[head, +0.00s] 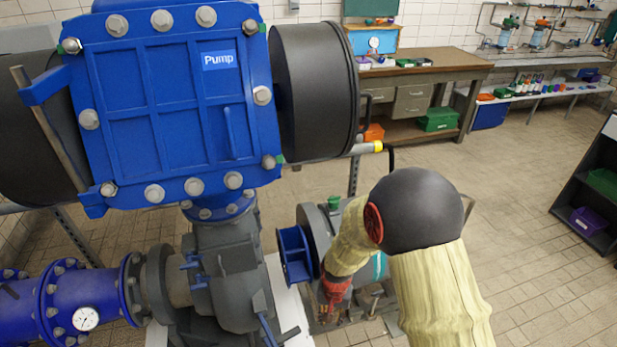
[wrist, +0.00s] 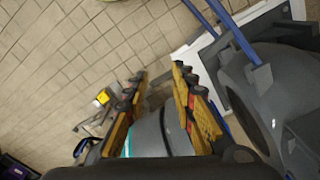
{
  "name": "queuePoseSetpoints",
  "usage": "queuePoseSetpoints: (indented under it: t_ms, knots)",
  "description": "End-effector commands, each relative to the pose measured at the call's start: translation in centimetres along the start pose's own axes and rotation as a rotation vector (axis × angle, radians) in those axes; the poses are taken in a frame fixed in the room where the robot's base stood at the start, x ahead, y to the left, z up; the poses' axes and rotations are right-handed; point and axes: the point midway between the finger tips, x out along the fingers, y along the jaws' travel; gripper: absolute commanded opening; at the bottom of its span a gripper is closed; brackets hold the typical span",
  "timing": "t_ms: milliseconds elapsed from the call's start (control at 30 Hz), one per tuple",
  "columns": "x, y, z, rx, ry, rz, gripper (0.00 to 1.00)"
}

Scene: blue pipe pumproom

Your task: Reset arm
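My arm, in a cream sleeve with a black joint, reaches up from the bottom right of the head view and bends down beside the pump. My gripper (head: 325,308) hangs at its end, small and partly hidden, in front of the grey motor (head: 312,222). In the wrist view my gripper (wrist: 160,77) has its two orange fingers spread apart. Nothing is held between the tips. A grey cylindrical body (wrist: 165,132) and floor show in the gap, below or beyond the fingers. I cannot tell whether the fingers touch anything.
The blue pump housing (head: 165,100) fills the left, with a black drum (head: 315,90) on its side. A blue pipe with a gauge (head: 86,318) lies below. A workbench (head: 430,70) stands behind, and a dark shelf (head: 590,190) is at right. The tiled floor (head: 520,240) between is clear.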

Motion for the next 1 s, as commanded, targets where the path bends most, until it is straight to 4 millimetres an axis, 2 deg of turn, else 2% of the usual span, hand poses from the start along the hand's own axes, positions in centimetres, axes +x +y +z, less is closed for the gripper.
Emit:
queuePoseSetpoints:
  t_ms: [33,100,400,600,800,1000]
  knots:
    - [-2.9,0.8,0.5,-0.043,-0.003,0.001,0.26]
    - [-6.2,2.0,1.6,-0.108,-0.016,0.007,0.26]
    - [-18.6,7.1,6.7,-0.296,-0.009,0.005,0.26]
    - [-25.0,10.1,10.2,-0.349,0.051,-0.006,0.26]
    - [-30.2,12.7,13.2,-0.329,0.168,-0.021,0.26]
    - [-34.9,14.4,14.5,-0.282,0.346,-0.042,0.26]
